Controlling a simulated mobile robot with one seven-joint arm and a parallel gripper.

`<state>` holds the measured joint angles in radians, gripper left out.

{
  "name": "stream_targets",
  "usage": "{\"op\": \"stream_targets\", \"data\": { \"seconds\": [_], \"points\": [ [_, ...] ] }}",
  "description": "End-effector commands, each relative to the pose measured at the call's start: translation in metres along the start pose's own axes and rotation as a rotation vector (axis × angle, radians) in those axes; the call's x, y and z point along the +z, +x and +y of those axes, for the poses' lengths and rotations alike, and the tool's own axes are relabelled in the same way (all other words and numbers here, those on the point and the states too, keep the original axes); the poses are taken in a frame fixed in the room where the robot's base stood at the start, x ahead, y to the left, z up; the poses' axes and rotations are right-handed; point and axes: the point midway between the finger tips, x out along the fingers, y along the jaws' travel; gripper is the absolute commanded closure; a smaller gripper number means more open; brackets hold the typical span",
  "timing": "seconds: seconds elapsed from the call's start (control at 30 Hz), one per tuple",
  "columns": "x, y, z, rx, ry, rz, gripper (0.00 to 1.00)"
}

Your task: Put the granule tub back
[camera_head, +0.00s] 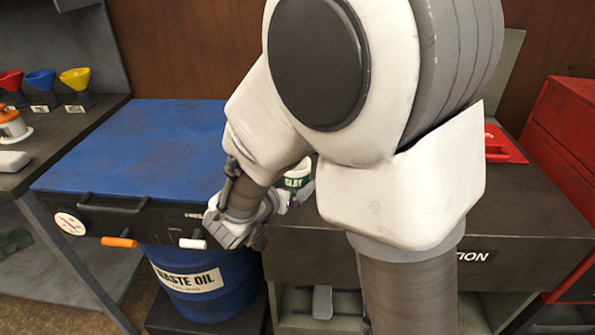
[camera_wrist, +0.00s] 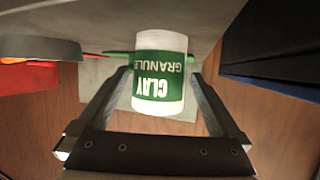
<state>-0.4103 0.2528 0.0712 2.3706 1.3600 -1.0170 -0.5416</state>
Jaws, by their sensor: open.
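The granule tub (camera_wrist: 158,75) is white with a green label reading "CLAY GRANULE". In the wrist view it sits between the two fingers of my gripper (camera_wrist: 158,95), with its lettering upside down. The fingers are open, and I cannot tell whether either one touches the tub. In the head view the tub (camera_head: 297,176) shows partly behind my arm, at the left end of the dark bench top. My gripper (camera_head: 285,200) is beside it there, mostly hidden by my wrist and arm.
A blue-topped unit (camera_head: 150,140) stands left of the bench (camera_head: 520,205), above a blue waste oil drum (camera_head: 205,280). Coloured funnels (camera_head: 42,80) stand on the far-left bench. A red flat item (camera_head: 500,145) and a red cabinet (camera_head: 565,125) are at the right.

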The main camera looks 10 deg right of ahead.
Motion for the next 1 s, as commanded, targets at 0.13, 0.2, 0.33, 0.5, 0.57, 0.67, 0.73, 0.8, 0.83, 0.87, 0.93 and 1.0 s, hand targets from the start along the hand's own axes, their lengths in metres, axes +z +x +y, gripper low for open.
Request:
{"op": "stream_targets", "data": {
  "seconds": [0.13,0.2,0.33,0.5,0.57,0.67,0.73,0.8,0.83,0.87,0.93,1.0],
  "points": [
    [-0.003,-0.034,-0.001,-0.004,-0.001,-0.001,0.0],
    [-0.002,-0.044,-0.001,-0.003,-0.001,0.0,0.0],
    [-0.001,-0.058,0.0,0.0,0.0,0.0,0.0],
    [-0.006,-0.063,-0.007,-0.051,0.025,-0.016,0.0],
    [-0.012,-0.064,-0.015,-0.107,0.049,-0.034,0.0],
    [-0.027,-0.067,-0.033,-0.234,0.089,-0.073,0.0],
    [-0.038,-0.073,-0.045,-0.334,0.107,-0.106,0.0],
    [-0.05,-0.083,-0.053,-0.43,0.111,-0.139,0.0],
    [-0.054,-0.087,-0.056,-0.469,0.109,-0.154,0.0],
    [-0.058,-0.092,-0.058,-0.508,0.104,-0.169,0.0],
    [-0.067,-0.106,-0.059,-0.593,0.082,-0.208,0.0],
    [-0.072,-0.121,-0.055,-0.665,0.044,-0.25,0.0]
  ]
}}
